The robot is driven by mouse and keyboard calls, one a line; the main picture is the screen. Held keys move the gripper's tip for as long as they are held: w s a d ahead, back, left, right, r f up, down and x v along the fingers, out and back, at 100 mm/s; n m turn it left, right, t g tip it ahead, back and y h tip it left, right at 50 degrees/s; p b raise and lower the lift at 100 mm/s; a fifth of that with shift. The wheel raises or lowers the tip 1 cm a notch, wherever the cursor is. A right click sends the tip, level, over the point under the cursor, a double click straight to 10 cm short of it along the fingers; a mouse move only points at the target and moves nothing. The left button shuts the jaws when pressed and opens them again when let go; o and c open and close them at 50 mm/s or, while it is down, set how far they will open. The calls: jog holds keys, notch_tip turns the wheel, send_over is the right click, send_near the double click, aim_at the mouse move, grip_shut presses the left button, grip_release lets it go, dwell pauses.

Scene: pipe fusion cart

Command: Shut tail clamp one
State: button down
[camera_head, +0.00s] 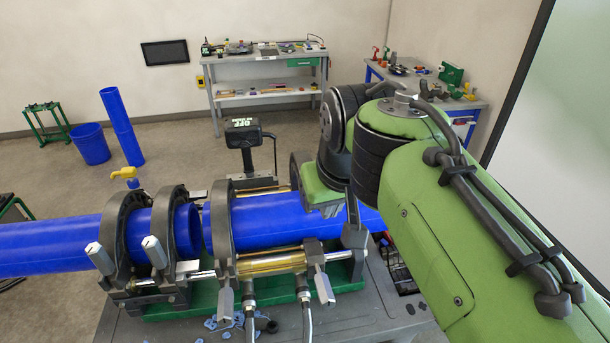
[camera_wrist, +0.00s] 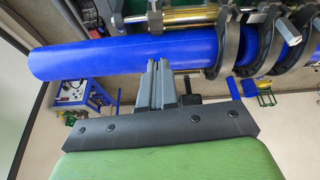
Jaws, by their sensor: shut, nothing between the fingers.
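My gripper (camera_wrist: 160,68) is shut and empty; in the wrist view its grey fingers stand in front of the blue pipe (camera_wrist: 120,55). I cannot tell whether they touch it. In the head view the fingers are mostly hidden by my own wrist at the right part of the pipe (camera_head: 265,218). The rightmost clamp, which seems to be the tail clamp, shows a dark curved upper half (camera_head: 297,172) behind the pipe, partly covered by my arm. No ring crosses the pipe there in the wrist view, so it looks open. A grey bolt handle (camera_head: 354,236) hangs at its front.
Three dark ring clamps stand around the pipes to the left, the nearest ring (camera_head: 221,225) beside the gap between pipe ends. A control box (camera_head: 243,125) stands behind the cart. Loose blue shavings (camera_head: 222,322) lie on the cart top. Workbenches stand far back.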

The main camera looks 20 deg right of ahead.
jog(key=w+d+r+m+g+p, duration=0.1)
jog(key=w+d+r+p, duration=0.15)
jog(key=w, duration=0.55)
jog(key=w+d+r+p, duration=0.1)
jog(key=w+d, duration=0.3)
jog(key=w, duration=0.4)
jog(key=x, duration=0.7)
jog(key=s+b+x, duration=0.1)
jog(key=x, duration=0.2)
jog(key=shift+a+f, duration=0.35)
jog(key=shift+f, duration=0.05)
jog(key=s+f, duration=0.2)
jog(key=shift+a+f, duration=0.25)
jog(key=shift+f, duration=0.1)
jog(key=shift+w, duration=0.1)
jog(key=shift+f, duration=0.1)
